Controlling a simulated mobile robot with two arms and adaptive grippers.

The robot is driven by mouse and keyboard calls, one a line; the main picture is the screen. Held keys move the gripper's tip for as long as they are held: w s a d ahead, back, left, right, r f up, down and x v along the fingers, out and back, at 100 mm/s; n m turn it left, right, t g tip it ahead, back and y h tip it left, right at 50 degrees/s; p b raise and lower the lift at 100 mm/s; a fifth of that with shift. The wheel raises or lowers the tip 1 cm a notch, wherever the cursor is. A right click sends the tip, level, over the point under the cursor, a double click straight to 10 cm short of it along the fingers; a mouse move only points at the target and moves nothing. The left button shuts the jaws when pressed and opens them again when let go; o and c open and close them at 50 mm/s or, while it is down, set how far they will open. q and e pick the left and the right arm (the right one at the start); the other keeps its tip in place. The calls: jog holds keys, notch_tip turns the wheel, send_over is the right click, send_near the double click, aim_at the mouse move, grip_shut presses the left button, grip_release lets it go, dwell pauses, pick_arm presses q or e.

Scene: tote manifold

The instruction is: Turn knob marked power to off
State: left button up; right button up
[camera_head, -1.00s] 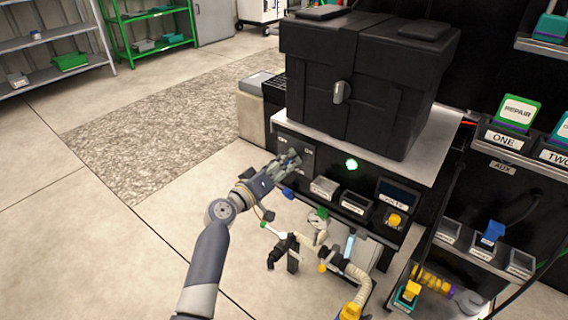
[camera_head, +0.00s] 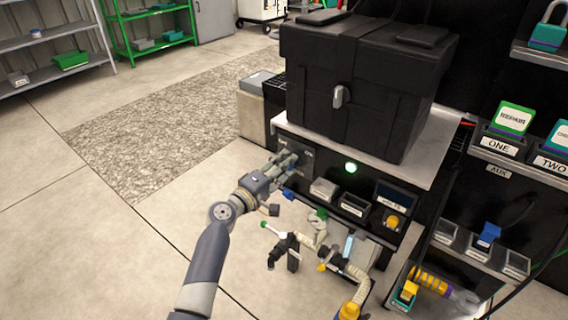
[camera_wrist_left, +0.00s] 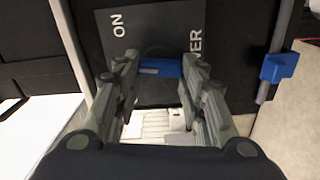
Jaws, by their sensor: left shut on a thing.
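The power knob (camera_wrist_left: 160,68) is a blue bar on a dark plate (camera_wrist_left: 165,25) marked "ON" and "...WER" in the left wrist view. My left gripper (camera_wrist_left: 160,66) has one finger on each side of the knob and is shut on it. In the head view my left gripper (camera_head: 290,158) is at the left end of the black front panel (camera_head: 325,172), below the big black case. There its fingers hide the knob and part of the lettering. My right gripper is not in view.
A lit green button (camera_head: 351,167) is on the panel to the right of the gripper. A black case (camera_head: 365,80) stands on the bench above. Another blue part (camera_wrist_left: 280,67) sits on a rod beside the plate. Hoses and fittings (camera_head: 310,245) are below.

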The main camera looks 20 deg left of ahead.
pick_arm(q)
jog(key=shift+f+n+p, duration=0.2)
jog(key=shift+n+p, duration=0.8)
jog(key=shift+n, duration=1.75)
jog(key=shift+f+n+p, duration=0.15)
jog(key=shift+n+p, duration=0.8)
jog(key=shift+n, duration=1.8)
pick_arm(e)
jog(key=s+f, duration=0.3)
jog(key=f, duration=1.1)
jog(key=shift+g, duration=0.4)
pick_arm(q)
jog(key=shift+s, duration=0.1)
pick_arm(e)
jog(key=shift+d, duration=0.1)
pick_arm(q)
jog(key=o, duration=1.1)
jog(key=shift+c, duration=0.2)
jog(key=v, duration=1.2)
